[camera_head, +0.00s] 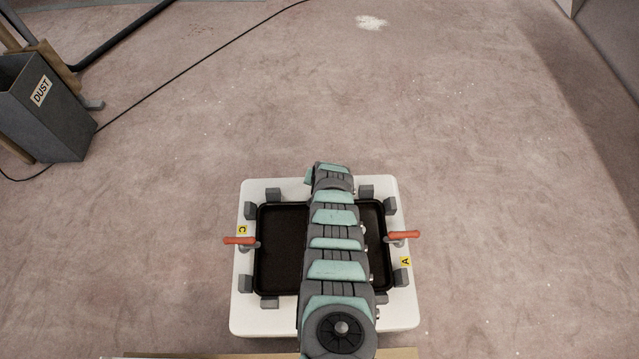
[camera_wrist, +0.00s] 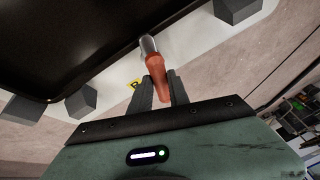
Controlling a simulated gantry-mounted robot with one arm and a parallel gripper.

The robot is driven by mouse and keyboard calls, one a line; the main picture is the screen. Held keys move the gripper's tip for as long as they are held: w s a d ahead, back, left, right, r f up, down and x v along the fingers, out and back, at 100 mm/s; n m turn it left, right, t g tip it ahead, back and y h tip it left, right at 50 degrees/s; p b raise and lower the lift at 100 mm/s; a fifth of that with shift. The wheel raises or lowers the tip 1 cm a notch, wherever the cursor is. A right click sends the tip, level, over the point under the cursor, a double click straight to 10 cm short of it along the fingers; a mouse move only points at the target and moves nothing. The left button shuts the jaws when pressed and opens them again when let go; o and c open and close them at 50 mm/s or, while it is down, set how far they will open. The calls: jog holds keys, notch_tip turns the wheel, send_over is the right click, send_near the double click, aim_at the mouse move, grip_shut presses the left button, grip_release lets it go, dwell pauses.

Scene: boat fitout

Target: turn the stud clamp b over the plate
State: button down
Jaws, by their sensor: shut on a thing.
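My gripper (camera_wrist: 161,82) is shut on the orange handle of a stud clamp (camera_wrist: 154,66), with one grey finger on each side. A yellow label, hard to read, lies next to this clamp, which I take to be stud clamp b. Its metal end is near the edge of the black plate (camera_wrist: 75,35), and the handle points outward from the plate. In the head view my arm hides this clamp and the gripper. The black plate (camera_head: 280,250) lies in a white frame (camera_head: 245,310), its middle covered by my arm.
Orange-handled clamps marked C (camera_head: 238,240) and A (camera_head: 404,235) stand at the left and right sides, handles outward. Several grey blocks (camera_head: 273,194) ring the plate. A grey DUST bin (camera_head: 55,110) stands at upper left, a black cable beside it. The surrounding floor is mostly clear.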

jog(key=shift+s+f, duration=0.1)
jog(key=shift+f, duration=0.05)
jog(key=c, duration=1.3)
grip_release()
jog(key=shift+o, duration=0.2)
jog(key=shift+r, duration=0.25)
jog(key=p+v, duration=1)
jog(key=p, duration=0.2)
jog(key=shift+r+p, duration=0.25)
jog(key=shift+p, duration=0.1)
